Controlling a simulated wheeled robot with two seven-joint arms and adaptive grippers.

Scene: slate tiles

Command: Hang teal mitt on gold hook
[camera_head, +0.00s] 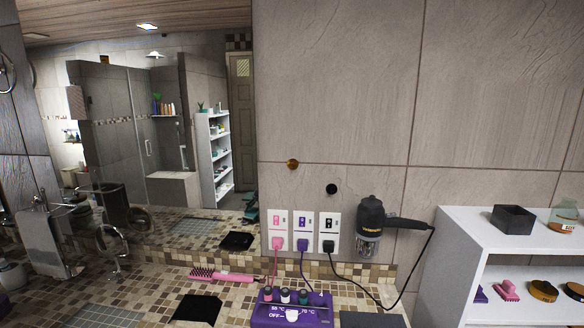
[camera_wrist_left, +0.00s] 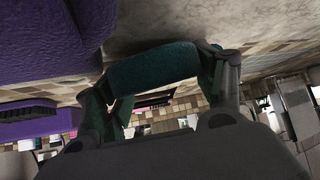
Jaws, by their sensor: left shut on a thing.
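In the left wrist view, my left gripper (camera_wrist_left: 160,92) is shut on the teal mitt (camera_wrist_left: 152,66). The mitt is a dark teal fabric thing spanning between the fingers, and part of it is hidden by them. Neither gripper shows clearly in the head view. The gold hook (camera_head: 292,164) is a small round knob on the tiled wall, right of the mirror, and nothing hangs on it. A similar black hook (camera_head: 332,188) sits lower and to its right, also bare.
Pink, purple and black outlets (camera_head: 303,231) with plugs sit below the hooks. A dark hair dryer (camera_head: 370,220) is on the wall to the right. A purple box (camera_head: 293,315) and pink brush (camera_head: 222,276) lie on the counter. A white shelf (camera_head: 455,248) stands at right.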

